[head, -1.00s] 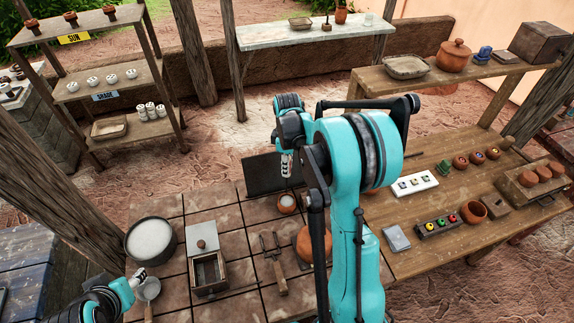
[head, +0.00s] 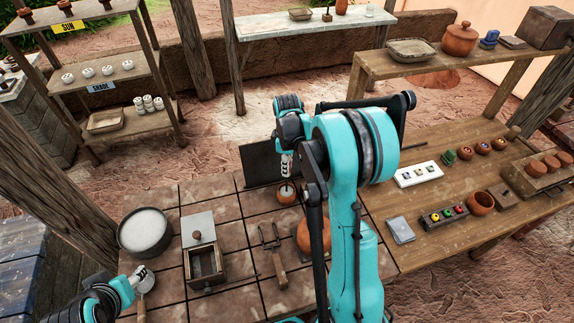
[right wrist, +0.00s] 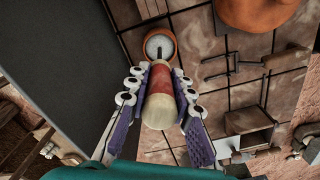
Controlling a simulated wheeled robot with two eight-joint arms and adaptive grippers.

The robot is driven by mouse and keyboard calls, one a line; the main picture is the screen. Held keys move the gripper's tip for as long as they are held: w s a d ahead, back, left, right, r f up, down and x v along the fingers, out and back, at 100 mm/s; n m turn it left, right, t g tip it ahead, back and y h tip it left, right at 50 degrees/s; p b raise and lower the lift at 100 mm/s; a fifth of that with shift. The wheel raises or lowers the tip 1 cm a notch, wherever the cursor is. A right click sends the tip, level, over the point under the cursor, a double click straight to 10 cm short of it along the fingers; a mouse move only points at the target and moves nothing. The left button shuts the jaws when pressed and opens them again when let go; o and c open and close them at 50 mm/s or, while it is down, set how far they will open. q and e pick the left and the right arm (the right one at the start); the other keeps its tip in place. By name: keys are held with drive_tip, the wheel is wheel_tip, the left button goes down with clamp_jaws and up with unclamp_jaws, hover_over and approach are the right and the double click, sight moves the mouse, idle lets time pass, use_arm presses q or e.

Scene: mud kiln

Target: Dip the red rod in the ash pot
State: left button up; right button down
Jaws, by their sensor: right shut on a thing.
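The ash pot (head: 286,198) is a small round terracotta pot with pale grey contents, on the tiled bench below my right gripper. It also shows in the right wrist view (right wrist: 161,37). My right gripper (head: 287,172) is shut on the red rod (right wrist: 159,84), which has a cream near end and a red part beyond it. A thin dark tip points down at the pot's mouth and seems to overlap the contents; how deep it reaches, I cannot tell. My left gripper (head: 140,277) is at the lower left by a round pale scoop; its jaws are unclear.
A dark upright panel (head: 262,163) stands just behind the ash pot. A wooden table (head: 420,250) stands to the right.

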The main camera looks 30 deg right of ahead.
drive_tip(key=shift+f+b, duration=1.35)
drive_tip(key=shift+f, duration=0.5)
drive_tip(key=shift+r+p, duration=3.4)
drive_tip(key=shift+r, duration=1.75)
drive_tip(key=shift+s+f, duration=0.1)
drive_tip(key=shift+f, duration=0.05)
